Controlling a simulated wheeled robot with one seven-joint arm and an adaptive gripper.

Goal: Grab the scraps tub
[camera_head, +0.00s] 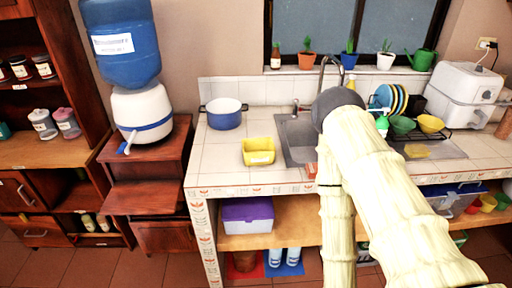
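A yellow open tub (258,157) with a small pale label on its front stands upright on the tiled counter, just left of the sink. It looks like the scraps tub, but the label is too small to read. My cream arm crosses the right middle of the view, bending at a dark round joint in front of the sink. Its lower link runs down past the counter's front edge. My gripper is out of view, and nothing is seen touching the yellow tub.
A blue pot (224,114) stands behind the tub, to its left. The sink (297,142) and its tap are to the right, partly hidden by my arm. A dish rack with plates and bowls stands farther right. A purple-lidded box (247,215) sits on the shelf below. The counter's front left is clear.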

